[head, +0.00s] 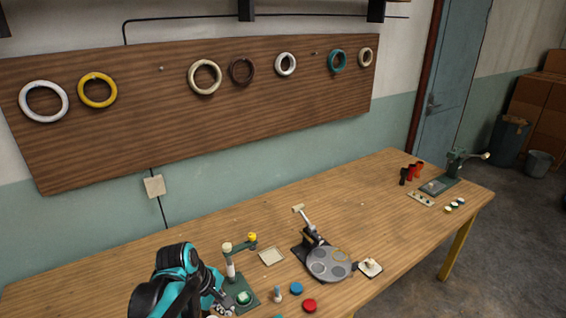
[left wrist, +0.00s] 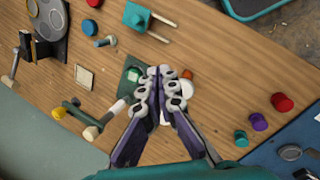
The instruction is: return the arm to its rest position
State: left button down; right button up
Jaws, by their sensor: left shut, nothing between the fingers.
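My left arm comes in at the bottom left of the head view, over the near part of the wooden table (head: 190,252). My left gripper (head: 228,301) is low beside a dark green base plate (head: 246,295) with a pale post and a yellow-tipped arm. In the left wrist view my left gripper (left wrist: 160,78) has its fingers together and holds nothing. The fingers hide part of the green plate (left wrist: 130,77) and a white round thing beside it. My right gripper is in neither view.
A dark press with a round grey plate (head: 330,263) stands right of the green plate. Red (head: 310,305) and blue (head: 296,288) discs lie near the front. Red, purple and teal cylinders (left wrist: 282,102) show in the wrist view. The table's back left is clear.

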pick_arm(q)
jog(key=s+a+r+m+t+y, duration=0.2)
jog(key=s+r+m+t, duration=0.1)
jog(key=s+m, duration=0.8)
jog(key=m+t, duration=0.1)
jog(key=m, duration=0.1)
jog(key=shift+a+r+m+t+y, duration=0.15)
jog(key=shift+a+m+t+y, duration=0.15)
jog(key=shift+a+m+t, duration=0.1)
